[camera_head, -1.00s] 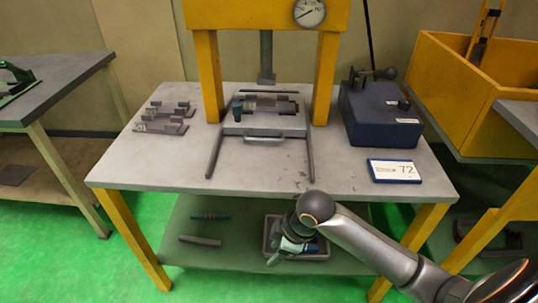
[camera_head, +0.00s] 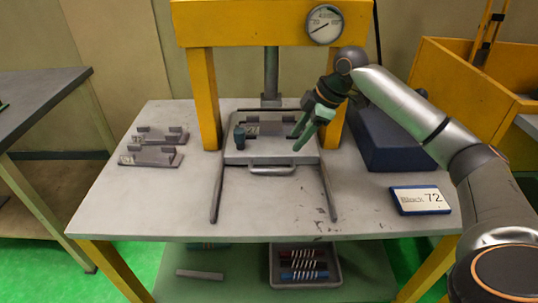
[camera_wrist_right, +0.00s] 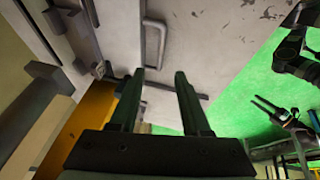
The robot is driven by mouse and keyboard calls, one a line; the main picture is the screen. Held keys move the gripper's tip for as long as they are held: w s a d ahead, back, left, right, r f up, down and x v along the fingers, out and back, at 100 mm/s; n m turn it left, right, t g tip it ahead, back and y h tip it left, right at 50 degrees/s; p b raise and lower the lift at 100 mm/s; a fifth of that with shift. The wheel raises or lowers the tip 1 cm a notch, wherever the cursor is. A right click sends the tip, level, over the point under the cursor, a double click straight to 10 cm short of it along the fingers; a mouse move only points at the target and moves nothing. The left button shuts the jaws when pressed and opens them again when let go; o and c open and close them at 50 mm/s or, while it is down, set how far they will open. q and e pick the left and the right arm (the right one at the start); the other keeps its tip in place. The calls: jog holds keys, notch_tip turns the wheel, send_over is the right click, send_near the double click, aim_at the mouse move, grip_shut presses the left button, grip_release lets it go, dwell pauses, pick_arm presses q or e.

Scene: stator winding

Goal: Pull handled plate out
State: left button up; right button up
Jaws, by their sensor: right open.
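The handled plate (camera_head: 240,157) lies flat on the table under the press, between two dark rails. Its bar handle (camera_head: 272,172) faces the front edge; the handle also shows in the right wrist view (camera_wrist_right: 162,40). My right gripper (camera_head: 298,137) is open, with green fingers tilted down over the plate's right part, above and behind the handle. In the right wrist view its fingers (camera_wrist_right: 156,74) are apart and empty. A dark jointed shape at that view's right edge may be my left arm; its jaw state is unclear.
Yellow press posts (camera_head: 205,100) flank the plate, with a gauge (camera_head: 325,24) above. Grey brackets (camera_head: 152,148) lie left. The table's front is clear. A tray (camera_head: 302,266) of coils sits below.

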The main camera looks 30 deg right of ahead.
aim_at(276, 169)
jog(key=b+x, duration=0.1)
jog(key=x, duration=1.1)
jog(key=shift+s+a+f, duration=0.1)
jog(key=shift+f, duration=0.05)
jog(key=shift+c, duration=0.3)
grip_shut()
dwell(0.7)
